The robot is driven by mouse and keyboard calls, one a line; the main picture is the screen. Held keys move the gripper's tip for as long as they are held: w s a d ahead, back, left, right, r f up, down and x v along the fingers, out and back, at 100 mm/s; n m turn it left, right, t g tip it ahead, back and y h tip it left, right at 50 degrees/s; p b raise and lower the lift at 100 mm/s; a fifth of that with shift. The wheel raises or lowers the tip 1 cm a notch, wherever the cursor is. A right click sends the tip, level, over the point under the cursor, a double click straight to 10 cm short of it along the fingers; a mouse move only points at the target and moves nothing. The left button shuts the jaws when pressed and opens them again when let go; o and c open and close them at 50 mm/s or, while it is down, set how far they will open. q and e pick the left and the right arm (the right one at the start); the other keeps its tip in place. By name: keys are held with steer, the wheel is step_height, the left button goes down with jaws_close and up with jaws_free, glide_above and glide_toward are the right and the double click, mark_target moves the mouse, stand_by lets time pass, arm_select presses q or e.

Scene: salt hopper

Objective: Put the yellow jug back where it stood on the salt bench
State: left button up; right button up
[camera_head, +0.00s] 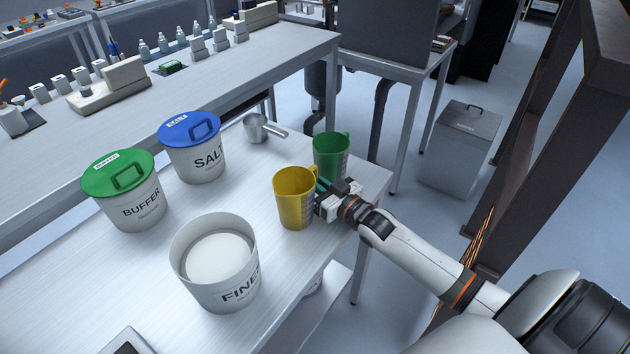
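The yellow jug (292,205) is upright at the right part of the salt bench (255,175), near its front edge. I cannot tell whether its base touches the bench top. My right gripper (324,187) reaches in from the right and is at the jug's handle side, seemingly shut on the handle, which the fingers largely hide. My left gripper is not in view.
A green jug (331,153) stands close behind my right gripper. A metal scoop (257,129), a blue-lidded SALT tub (196,155), a green-lidded BUFFER tub (129,201) and an open tub of white material (213,275) stand on the bench. Bare bench lies left of the yellow jug.

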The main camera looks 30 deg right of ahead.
steer(key=o, duration=0.4)
steer(key=shift+s+r, duration=0.1)
steer(key=shift+r, duration=0.05)
steer(key=s, duration=0.3)
steer(key=s+d, duration=0.1)
steer(key=s, duration=0.3)
steer(key=s+d, duration=0.1)
steer(key=s, duration=0.3)
steer(key=shift+s+d, duration=0.15)
steer(key=shift+s, duration=0.1)
